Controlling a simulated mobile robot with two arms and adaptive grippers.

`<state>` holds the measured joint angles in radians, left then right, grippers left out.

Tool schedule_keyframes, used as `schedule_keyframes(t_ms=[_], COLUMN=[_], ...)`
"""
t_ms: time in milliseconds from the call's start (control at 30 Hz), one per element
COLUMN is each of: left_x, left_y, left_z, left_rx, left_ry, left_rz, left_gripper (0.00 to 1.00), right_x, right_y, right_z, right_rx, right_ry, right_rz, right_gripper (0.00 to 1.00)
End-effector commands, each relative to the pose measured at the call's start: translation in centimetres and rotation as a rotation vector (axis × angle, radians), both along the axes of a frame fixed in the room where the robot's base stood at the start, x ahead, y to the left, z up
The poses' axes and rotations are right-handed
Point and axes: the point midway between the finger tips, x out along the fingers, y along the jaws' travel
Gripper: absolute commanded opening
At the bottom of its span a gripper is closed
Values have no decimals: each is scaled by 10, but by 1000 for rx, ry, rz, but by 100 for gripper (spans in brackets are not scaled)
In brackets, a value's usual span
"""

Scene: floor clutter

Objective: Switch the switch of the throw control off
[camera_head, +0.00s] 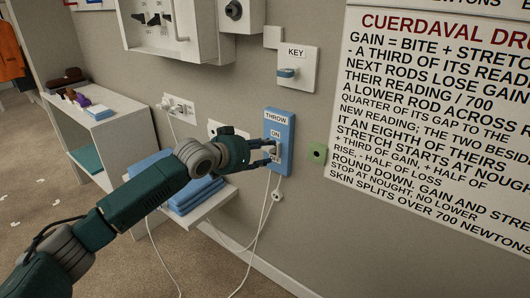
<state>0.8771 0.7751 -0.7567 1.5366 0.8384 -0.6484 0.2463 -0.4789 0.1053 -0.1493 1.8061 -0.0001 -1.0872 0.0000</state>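The throw control (283,166) is a blue upright plate on the wall, with a white THROW label at its top and an ON label below it. Its switch (275,150) is small and pale, beneath the ON label, and partly hidden by my gripper. My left gripper (268,153) reaches in from the left, with its fingertips in front of the switch. The fingers look spread apart, one above the other. I cannot tell whether they touch the switch. My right gripper is not in view.
A large text poster (440,120) fills the right wall. A shelf with folded blue cloths (190,195) lies below my arm. White cables hang beneath the control.

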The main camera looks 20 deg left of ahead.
Motion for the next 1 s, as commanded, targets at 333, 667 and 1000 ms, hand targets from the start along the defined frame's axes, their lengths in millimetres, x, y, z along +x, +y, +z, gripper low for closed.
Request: schedule_keyframes(t_ms=[333, 667, 1000], left_x=[11, 11, 10], left_y=[-4, -4, -5], left_z=[-5, -5, -9], left_rx=[1, 1, -4], left_ry=[0, 1, -9], left_rz=[0, 0, -2], left_gripper=[40, 0, 0], right_x=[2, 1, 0], right_y=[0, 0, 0], right_z=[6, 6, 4], right_rx=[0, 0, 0], right_ry=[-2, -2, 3], right_rz=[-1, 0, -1], right_gripper=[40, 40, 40])
